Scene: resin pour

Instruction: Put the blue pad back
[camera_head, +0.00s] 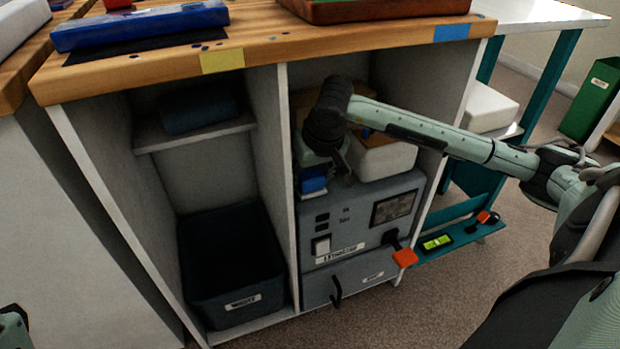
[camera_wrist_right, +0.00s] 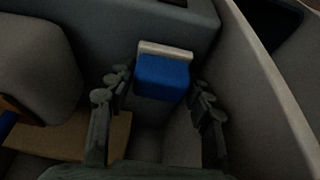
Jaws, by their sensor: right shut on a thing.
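The blue pad (camera_head: 313,180) is a small blue block with a pale layer along one edge. It is in the right bay of the bench, at the left front of the grey machine's top. In the right wrist view the blue pad (camera_wrist_right: 162,78) sits between the fingers of my right gripper (camera_wrist_right: 160,92). In the head view my right gripper (camera_head: 330,165) reaches into the bay from the right and is shut on the pad; its fingers are partly hidden. I cannot tell whether the pad touches the machine.
The grey machine (camera_head: 355,225) fills the lower right bay, with a white rounded block (camera_head: 382,160) beside my gripper. A divider (camera_head: 287,180) separates the left bay, which has a dark bin (camera_head: 232,270) and a shelf (camera_head: 195,135). The wooden benchtop (camera_head: 300,45) overhangs both bays.

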